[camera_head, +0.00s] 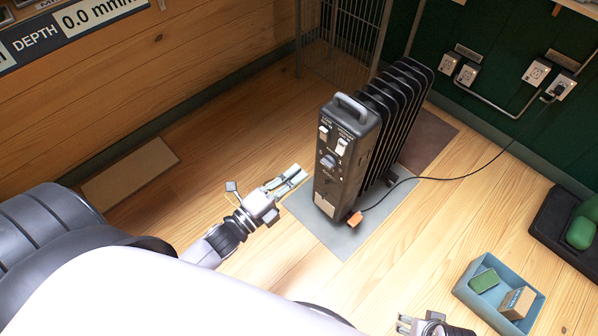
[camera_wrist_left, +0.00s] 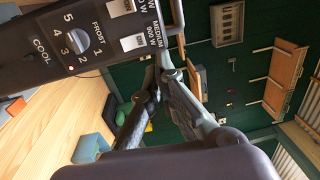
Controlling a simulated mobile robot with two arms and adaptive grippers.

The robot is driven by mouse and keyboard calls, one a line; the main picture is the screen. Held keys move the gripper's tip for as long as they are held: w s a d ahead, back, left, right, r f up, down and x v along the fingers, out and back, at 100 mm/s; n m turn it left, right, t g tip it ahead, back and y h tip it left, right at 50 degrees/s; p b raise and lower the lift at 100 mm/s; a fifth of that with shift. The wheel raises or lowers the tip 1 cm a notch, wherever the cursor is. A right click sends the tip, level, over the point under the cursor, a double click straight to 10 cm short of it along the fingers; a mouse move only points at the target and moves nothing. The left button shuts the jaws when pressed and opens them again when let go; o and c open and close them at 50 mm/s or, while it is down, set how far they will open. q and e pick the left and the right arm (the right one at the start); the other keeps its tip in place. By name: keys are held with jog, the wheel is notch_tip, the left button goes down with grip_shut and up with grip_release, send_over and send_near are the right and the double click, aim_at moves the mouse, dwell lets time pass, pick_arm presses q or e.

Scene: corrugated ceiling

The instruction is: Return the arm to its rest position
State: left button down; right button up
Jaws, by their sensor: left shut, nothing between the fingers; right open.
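My left gripper (camera_head: 291,177) is shut and empty, just left of a black oil-filled heater (camera_head: 345,165). Its fingers also show in the left wrist view (camera_wrist_left: 165,68), close in front of the heater's control panel (camera_wrist_left: 75,40). I cannot tell whether the fingers touch the panel. The panel has a dial (camera_head: 328,161) and two white rocker switches. My right gripper (camera_head: 404,324) shows only in part at the bottom edge of the head view; it is open.
The heater stands on a grey mat (camera_head: 340,238), its cord running to a wall outlet (camera_head: 562,86). A blue tray (camera_head: 470,297) holds a green block and a small box. A black tray (camera_head: 550,222) with green items is at right.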

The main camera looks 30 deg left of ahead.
dwell(0.4)
pick_arm(q)
jog(key=s+a+f+n+g+y, duration=0.1)
jog(key=s+f+n+g+y, duration=0.3)
jog(key=f+n, duration=0.4)
jog(key=s+a+f+n+g+y, duration=0.1)
jog(key=s+f+n+g+y, duration=0.1)
jog(key=s+f+n+g, duration=0.4)
jog(key=s+f+n+g+p, duration=0.2)
jog(key=s+f+p, duration=0.2)
jog(key=s+p, duration=0.2)
jog(key=s+a+f+n+g+p, duration=0.1)
jog(key=s+f+p, duration=0.3)
jog(key=s, duration=0.6)
jog(key=s+f+n+g+p, duration=0.2)
jog(key=s+f+g+p, duration=0.1)
jog(key=s+p, duration=0.6)
jog(key=shift+a+f+n+g, duration=0.3)
jog(key=shift+f+g, duration=0.1)
jog(key=shift+f, duration=0.1)
pick_arm(e)
jog(key=s+d+f+g, duration=0.1)
jog(key=s+f, duration=0.3)
jog(key=s, duration=0.6)
jog(key=s+d+f, duration=0.2)
jog(key=s+f, duration=0.2)
jog(key=s, duration=0.5)
jog(key=shift+s+d+f+g, duration=0.15)
jog(key=shift+s+f+g, duration=0.15)
jog(key=shift+s+g, duration=0.1)
